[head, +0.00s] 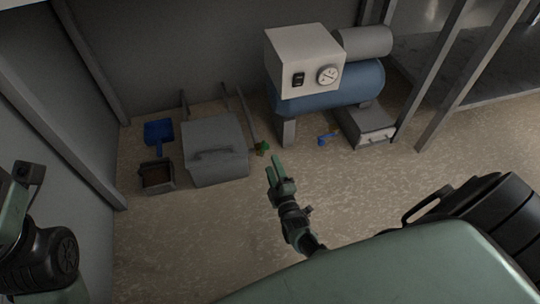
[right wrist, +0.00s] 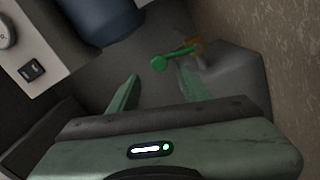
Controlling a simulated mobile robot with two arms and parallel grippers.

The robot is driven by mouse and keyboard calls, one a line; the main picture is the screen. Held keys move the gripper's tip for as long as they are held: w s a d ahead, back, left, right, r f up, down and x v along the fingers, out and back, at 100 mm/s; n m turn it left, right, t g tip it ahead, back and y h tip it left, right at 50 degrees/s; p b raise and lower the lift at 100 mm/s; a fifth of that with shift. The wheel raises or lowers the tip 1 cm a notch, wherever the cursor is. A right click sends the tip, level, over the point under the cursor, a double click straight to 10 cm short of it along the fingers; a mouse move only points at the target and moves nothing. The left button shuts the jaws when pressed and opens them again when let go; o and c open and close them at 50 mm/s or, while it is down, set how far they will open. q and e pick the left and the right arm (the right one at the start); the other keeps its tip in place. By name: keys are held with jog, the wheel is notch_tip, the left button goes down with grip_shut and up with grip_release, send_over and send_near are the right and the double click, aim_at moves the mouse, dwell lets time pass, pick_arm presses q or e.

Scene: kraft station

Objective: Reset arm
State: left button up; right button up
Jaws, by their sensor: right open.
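My right gripper (head: 274,163) is in the middle of the head view, above the floor, with its two green fingers apart. In the right wrist view the fingers of my right gripper (right wrist: 158,76) are spread, with nothing held between them.
A grey lidded box (head: 214,165) stands left of the gripper, beside a blue dustpan-like item (head: 158,132) and a small open bin (head: 157,188). A compressor with a blue tank (head: 345,86) stands behind. Floor in front is clear.

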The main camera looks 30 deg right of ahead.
jog(key=shift+s+a, duration=0.1)
jog(key=shift+s, duration=0.35)
jog(key=shift+r, duration=0.1)
